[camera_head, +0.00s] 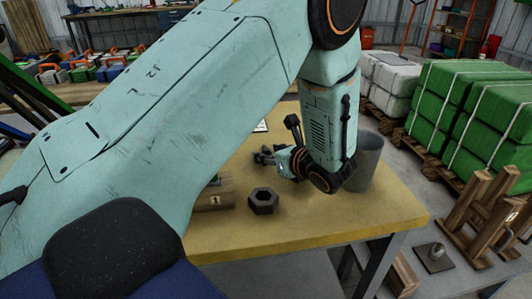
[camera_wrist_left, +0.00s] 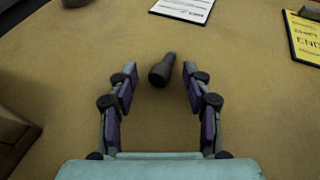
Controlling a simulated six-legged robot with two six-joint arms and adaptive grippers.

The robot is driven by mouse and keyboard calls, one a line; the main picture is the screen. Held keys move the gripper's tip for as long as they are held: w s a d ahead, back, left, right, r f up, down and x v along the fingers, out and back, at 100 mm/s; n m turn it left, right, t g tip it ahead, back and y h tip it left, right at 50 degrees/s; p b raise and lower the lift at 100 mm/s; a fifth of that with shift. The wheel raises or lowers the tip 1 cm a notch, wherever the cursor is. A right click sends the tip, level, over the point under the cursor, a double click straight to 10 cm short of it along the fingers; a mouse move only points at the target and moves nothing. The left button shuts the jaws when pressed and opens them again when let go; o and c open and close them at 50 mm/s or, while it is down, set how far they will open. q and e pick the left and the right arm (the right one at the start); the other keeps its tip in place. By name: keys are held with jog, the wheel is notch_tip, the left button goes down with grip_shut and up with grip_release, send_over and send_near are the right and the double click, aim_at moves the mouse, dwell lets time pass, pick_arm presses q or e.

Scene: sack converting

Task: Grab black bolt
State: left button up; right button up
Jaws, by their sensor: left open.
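The black bolt (camera_wrist_left: 160,71) lies on the yellow tabletop in the left wrist view. Its thick round end faces me and its thinner end points away. My left gripper (camera_wrist_left: 159,80) is open, with one finger on each side of the bolt; clear gaps separate the fingers from it. In the head view my left gripper (camera_head: 263,156) is low over the table, and I cannot make out the bolt there. My right gripper is not in view.
On the table (camera_head: 310,225), a dark hex nut (camera_head: 264,201) sits near the front, beside a wooden block (camera_head: 222,193) partly hidden by my arm. A grey metal cylinder (camera_head: 367,165) stands right of my wrist. A white sheet (camera_wrist_left: 183,9) and a yellow sign (camera_wrist_left: 304,38) lie farther off.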

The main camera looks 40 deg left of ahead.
pick_arm(q)
jog(key=shift+c, duration=0.5)
grip_shut()
notch_tip(320, 180, up, 10)
jog(key=p, duration=0.3)
